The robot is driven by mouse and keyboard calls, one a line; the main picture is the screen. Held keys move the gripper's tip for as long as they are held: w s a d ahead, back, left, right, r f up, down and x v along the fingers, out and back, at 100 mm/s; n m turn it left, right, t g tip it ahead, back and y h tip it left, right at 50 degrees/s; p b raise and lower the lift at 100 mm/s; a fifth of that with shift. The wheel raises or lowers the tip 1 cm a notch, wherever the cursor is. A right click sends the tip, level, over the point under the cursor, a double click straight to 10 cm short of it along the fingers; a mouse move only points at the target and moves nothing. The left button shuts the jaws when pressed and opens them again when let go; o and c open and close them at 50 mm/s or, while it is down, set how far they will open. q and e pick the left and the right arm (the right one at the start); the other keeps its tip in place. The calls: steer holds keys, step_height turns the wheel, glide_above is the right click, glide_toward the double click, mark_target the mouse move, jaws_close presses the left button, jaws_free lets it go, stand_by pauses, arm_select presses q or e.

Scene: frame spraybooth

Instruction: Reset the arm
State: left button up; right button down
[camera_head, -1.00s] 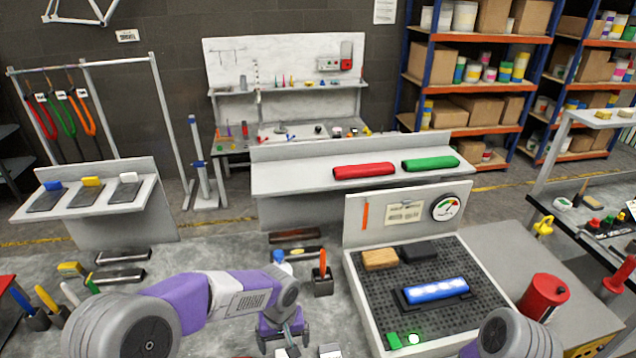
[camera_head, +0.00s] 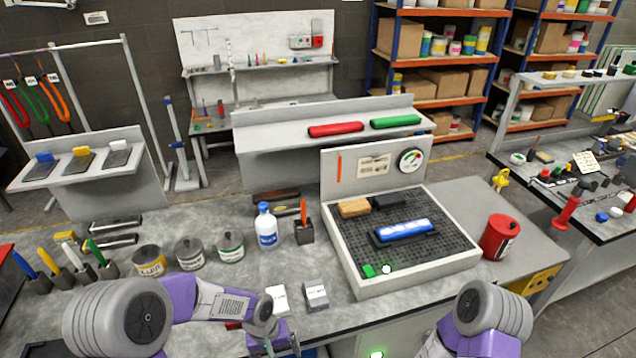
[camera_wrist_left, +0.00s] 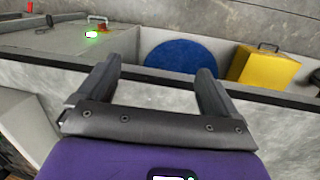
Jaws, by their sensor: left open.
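My left arm comes in from the lower left of the head view, purple and grey. My left gripper (camera_head: 270,343) is low at the bottom of that view, by the front edge of the bench, with its fingers mostly out of sight. In the left wrist view the left gripper (camera_wrist_left: 152,78) shows two dark fingers spread apart with nothing between them. My right arm shows only as a purple and grey link at the lower right of the head view; its gripper is out of the picture.
Two small boxes lie near the front edge. The left wrist view shows a blue disc (camera_wrist_left: 181,58) and a yellow case (camera_wrist_left: 262,66).

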arm_select(q)
steer(key=s+f+h+b, duration=0.1)
steer(key=s+f, duration=0.5)
steer(key=f, duration=0.3)
steer(key=s+f+t+h+b, duration=0.1)
steer(key=s+f+b, duration=0.1)
steer(key=s+f, duration=0.5)
step_height(320, 180, down, 2)
steer(key=shift+s+d+f, duration=0.1)
steer(key=shift+s+d, duration=0.1)
steer(key=shift+s, duration=0.05)
